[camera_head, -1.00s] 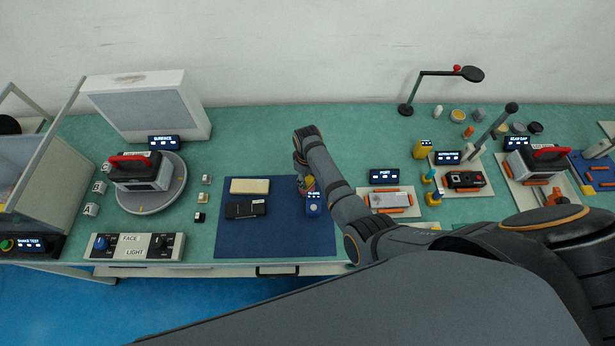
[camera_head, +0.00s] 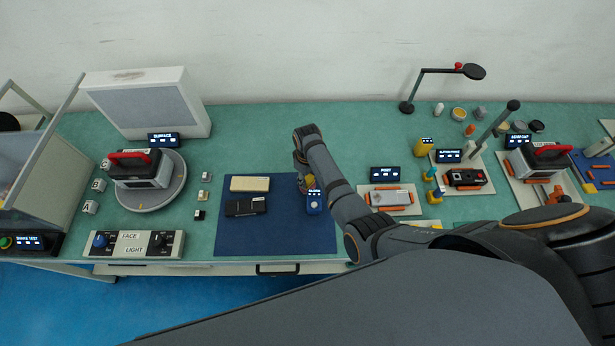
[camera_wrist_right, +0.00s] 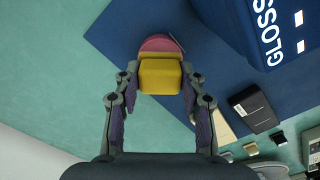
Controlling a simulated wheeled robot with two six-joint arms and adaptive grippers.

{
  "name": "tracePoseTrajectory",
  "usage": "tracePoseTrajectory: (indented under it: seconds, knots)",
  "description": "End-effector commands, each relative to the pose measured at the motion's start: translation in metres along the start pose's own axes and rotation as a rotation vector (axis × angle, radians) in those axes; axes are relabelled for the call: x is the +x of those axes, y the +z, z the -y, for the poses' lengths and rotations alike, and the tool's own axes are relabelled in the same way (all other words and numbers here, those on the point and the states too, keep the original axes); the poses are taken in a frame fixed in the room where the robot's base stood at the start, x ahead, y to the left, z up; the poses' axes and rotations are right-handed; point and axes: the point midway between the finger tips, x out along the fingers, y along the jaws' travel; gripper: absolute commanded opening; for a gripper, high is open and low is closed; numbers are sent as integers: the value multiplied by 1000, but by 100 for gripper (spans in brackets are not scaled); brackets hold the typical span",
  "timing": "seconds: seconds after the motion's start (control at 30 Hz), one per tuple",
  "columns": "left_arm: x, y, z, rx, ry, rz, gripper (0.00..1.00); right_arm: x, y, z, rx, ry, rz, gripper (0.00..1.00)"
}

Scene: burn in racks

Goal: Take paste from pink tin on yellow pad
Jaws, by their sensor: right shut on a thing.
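My right gripper (camera_wrist_right: 159,78) is shut on a yellow pad (camera_wrist_right: 160,72), a small block held between its two fingers. Directly beyond the pad, the round pink tin (camera_wrist_right: 160,43) shows in the right wrist view, partly covered by the pad. I cannot tell whether pad and tin touch. In the head view, my right arm reaches over the bench and hides most of the gripper; a bit of the yellow pad (camera_head: 309,181) shows beside the blue gloss meter. The tin is not clear there. My left gripper is out of view.
The blue gloss meter (camera_head: 314,203) stands close to the gripper on the dark blue mat (camera_head: 275,238). A cream block (camera_head: 250,184) and a black block (camera_head: 246,206) lie on the mat. Right of my arm stand labelled stations and a lamp (camera_head: 473,72). Bench behind the mat is clear.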

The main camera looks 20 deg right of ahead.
Motion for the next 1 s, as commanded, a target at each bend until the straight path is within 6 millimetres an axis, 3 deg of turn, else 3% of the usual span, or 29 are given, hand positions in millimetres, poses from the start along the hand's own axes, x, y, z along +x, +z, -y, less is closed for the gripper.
tracePoseTrajectory:
  seconds: [1.0]
  knots:
    - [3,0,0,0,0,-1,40,7,0,0,0,0,0,15]
